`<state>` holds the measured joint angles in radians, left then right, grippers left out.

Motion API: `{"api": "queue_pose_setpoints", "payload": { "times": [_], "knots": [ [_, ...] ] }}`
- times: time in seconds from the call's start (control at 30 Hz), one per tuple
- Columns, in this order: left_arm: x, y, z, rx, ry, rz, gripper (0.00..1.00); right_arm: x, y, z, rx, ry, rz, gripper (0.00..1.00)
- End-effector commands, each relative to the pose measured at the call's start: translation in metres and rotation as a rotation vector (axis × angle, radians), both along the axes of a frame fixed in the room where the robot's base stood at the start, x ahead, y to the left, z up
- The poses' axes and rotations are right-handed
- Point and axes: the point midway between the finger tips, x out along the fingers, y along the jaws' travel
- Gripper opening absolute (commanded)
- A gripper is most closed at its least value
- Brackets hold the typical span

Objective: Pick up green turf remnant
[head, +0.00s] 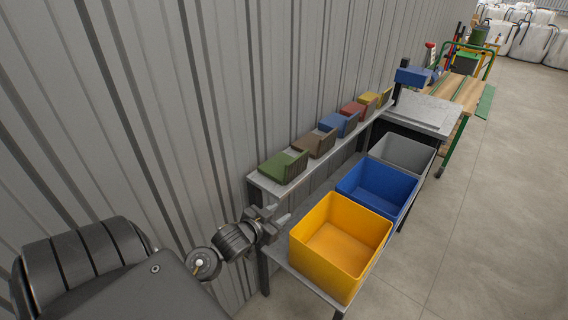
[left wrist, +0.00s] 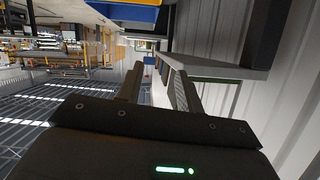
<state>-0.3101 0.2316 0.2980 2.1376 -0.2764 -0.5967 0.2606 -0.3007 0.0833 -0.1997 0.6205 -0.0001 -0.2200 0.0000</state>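I cannot make out a clear green turf remnant. A green open-fronted bin (head: 283,166) stands at the near end of the upper shelf in the head view; its contents are not clear. A flat green strip (head: 486,102) shows far off beside the wooden-topped bench. My left gripper (head: 266,218) is below the near end of the upper shelf, close to the yellow crate's left corner. Its fingers are apart in the left wrist view (left wrist: 156,82), with nothing seen between them. My right gripper is not in view.
The upper shelf (head: 262,184) carries several small coloured bins against the corrugated wall. Below stand a yellow crate (head: 322,278), a blue crate (head: 352,197) and a grey crate (head: 388,144). A grey-topped table (head: 430,112) stands beyond. The floor at right is clear.

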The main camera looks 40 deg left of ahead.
Motion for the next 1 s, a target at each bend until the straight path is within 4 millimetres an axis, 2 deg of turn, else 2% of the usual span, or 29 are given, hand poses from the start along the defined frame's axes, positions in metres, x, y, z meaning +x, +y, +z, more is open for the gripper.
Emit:
{"api": "queue_pose_setpoints", "payload": {
  "times": [0.03, 0.2, 0.4, 0.57, 0.83, 1.0],
  "knots": [
    [0.009, 0.010, 0.012, -0.001, -0.055, -0.003, 0.36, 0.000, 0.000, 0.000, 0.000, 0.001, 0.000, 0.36],
    [0.027, 0.034, 0.044, -0.018, -0.213, -0.026, 0.36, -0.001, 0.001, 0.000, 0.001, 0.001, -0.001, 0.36],
    [0.037, 0.050, 0.069, -0.035, -0.329, -0.049, 0.36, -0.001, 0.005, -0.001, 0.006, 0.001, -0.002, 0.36],
    [0.039, 0.053, 0.072, -0.038, -0.344, -0.052, 0.36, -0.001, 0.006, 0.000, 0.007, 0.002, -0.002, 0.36],
    [0.078, 0.053, 0.073, -0.039, -0.344, -0.052, 0.36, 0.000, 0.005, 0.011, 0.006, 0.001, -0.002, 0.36],
    [0.092, 0.054, 0.072, -0.038, -0.343, -0.052, 0.36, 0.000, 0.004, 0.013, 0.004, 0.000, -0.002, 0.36]
  ]
}}
